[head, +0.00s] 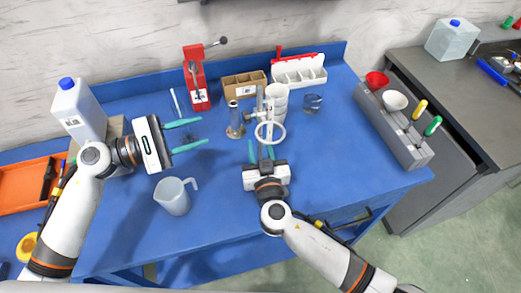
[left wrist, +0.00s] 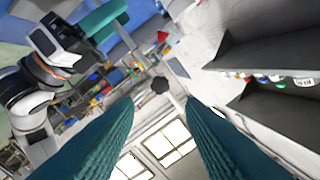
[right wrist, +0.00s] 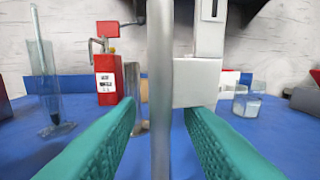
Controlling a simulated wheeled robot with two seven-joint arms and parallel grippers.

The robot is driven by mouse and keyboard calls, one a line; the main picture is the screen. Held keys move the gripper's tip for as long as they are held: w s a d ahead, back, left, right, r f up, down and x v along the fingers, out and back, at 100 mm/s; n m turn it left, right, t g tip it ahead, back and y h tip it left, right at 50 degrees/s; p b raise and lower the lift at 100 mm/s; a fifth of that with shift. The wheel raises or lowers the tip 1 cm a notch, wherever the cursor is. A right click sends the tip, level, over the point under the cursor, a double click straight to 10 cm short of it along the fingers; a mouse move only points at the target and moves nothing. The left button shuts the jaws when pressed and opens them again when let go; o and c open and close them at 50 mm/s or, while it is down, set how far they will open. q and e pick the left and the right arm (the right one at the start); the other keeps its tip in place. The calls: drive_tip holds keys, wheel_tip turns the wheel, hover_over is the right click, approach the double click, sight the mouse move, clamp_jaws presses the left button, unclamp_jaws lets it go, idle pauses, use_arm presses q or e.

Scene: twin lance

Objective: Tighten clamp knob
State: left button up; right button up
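The metal stand (head: 261,102) with its clamp and a white ring (head: 270,132) stands mid-table. My right gripper (head: 260,148) is in front of the stand. In the right wrist view the upright rod (right wrist: 160,60) stands between its open fingers, with a gap on each side. A light grey clamp block (right wrist: 195,84) sits beside the rod.
A measuring jug (head: 174,197) stands at the front, below my left gripper. A metal cylinder (head: 235,122), a red press (head: 196,85) and a white cup stack are close around the stand. A grey rack (head: 400,130) is at right. The right front tabletop is clear.

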sight(249, 116)
clamp_jaws()
use_arm(q)
drive_tip(key=shift+o, duration=1.4)
drive_tip(key=w+d+m, duration=0.2)
drive_tip(key=d+m, duration=0.2)
drive_tip(key=m, duration=1)
drive_tip(key=w+d+m, duration=0.2)
drive_tip(key=d+m, duration=0.3)
drive_tip(key=m, duration=0.9)
